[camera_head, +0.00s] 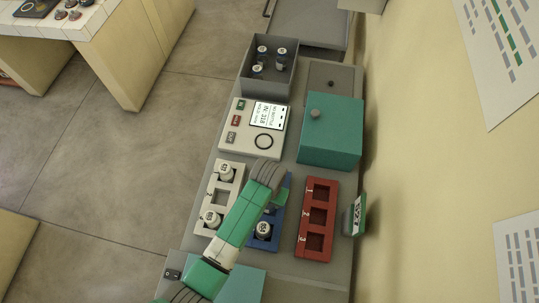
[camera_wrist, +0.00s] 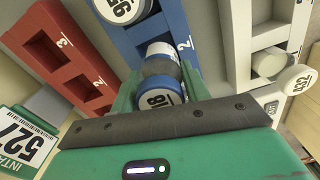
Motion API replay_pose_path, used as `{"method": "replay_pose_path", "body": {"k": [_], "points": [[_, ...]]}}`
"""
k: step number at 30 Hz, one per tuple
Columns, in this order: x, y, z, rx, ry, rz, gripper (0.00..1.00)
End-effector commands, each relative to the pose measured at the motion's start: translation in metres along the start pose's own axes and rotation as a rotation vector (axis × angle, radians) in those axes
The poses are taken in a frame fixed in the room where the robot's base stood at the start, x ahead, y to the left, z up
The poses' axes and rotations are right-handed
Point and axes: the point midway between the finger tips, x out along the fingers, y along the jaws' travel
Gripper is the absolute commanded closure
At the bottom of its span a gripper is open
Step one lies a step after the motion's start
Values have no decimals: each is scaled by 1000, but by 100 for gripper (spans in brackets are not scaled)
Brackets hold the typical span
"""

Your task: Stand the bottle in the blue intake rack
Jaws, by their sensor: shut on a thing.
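My gripper (camera_wrist: 160,88) is shut on a bottle (camera_wrist: 158,70) with a blue-ringed white cap, its number partly hidden. The green fingers stand on either side of it. The blue intake rack (camera_wrist: 196,22) lies beyond the held bottle, which lines up with the part near the "2" mark. I cannot tell whether its base is inside a slot or above it. In the head view my arm covers the upper part of the blue rack (camera_head: 285,190) and hides the held bottle. Another bottle (camera_head: 263,230) stands in the rack's near part; it also shows in the wrist view (camera_wrist: 120,8).
A red rack (camera_head: 318,190) with empty slots is right of the blue one. A white rack (camera_head: 232,172) with two bottles is left. A green box (camera_head: 332,135), a panel with a screen (camera_head: 268,115) and a grey bin (camera_head: 247,72) of bottles stand behind. A numbered sign (camera_head: 354,215) is at right.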

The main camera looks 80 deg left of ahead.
Motion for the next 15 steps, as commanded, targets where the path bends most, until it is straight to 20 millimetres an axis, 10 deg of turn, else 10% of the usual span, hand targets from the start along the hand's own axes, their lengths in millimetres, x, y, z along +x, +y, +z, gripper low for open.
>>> {"method": "replay_pose_path", "body": {"k": [15], "points": [[41, 0, 0, 2, 2, 0, 83]]}}
